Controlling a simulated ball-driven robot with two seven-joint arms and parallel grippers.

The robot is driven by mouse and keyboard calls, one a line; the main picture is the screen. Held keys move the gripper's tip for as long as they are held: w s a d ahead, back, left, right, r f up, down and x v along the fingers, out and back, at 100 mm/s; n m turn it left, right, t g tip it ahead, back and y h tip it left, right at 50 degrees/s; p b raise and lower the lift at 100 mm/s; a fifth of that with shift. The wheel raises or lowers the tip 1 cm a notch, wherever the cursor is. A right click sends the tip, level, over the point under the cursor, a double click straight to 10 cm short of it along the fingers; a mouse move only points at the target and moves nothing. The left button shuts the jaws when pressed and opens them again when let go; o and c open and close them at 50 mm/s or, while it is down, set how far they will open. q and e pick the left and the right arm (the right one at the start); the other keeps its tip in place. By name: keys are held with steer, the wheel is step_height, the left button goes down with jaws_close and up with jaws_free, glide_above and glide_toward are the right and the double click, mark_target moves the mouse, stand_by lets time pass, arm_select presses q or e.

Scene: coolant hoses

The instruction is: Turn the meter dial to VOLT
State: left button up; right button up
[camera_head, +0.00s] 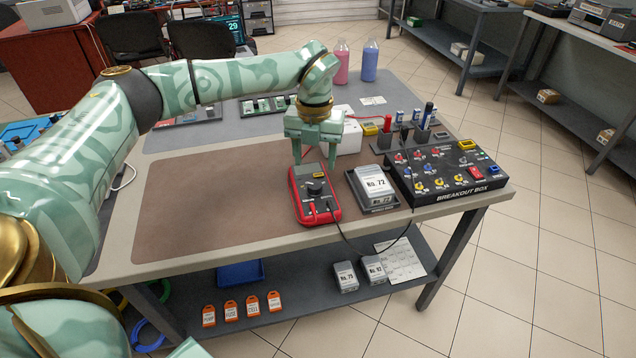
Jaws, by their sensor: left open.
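My right gripper is not in view.
A grey module marked No. 72 (376,182) in a dark cradle and the breakout box (447,175) stand right of the meter. A white box (349,136) is behind my gripper. The brown mat (215,200) is clear. Pink (341,64) and blue (370,62) bottles stand at the back.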

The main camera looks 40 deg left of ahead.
mark_target(315, 184)
arm_select(q)
step_height(315, 184, down, 6)
steer(key=shift+r+b, duration=0.1)
steer(key=shift+b, duration=0.7)
steer(key=shift+f, duration=0.65)
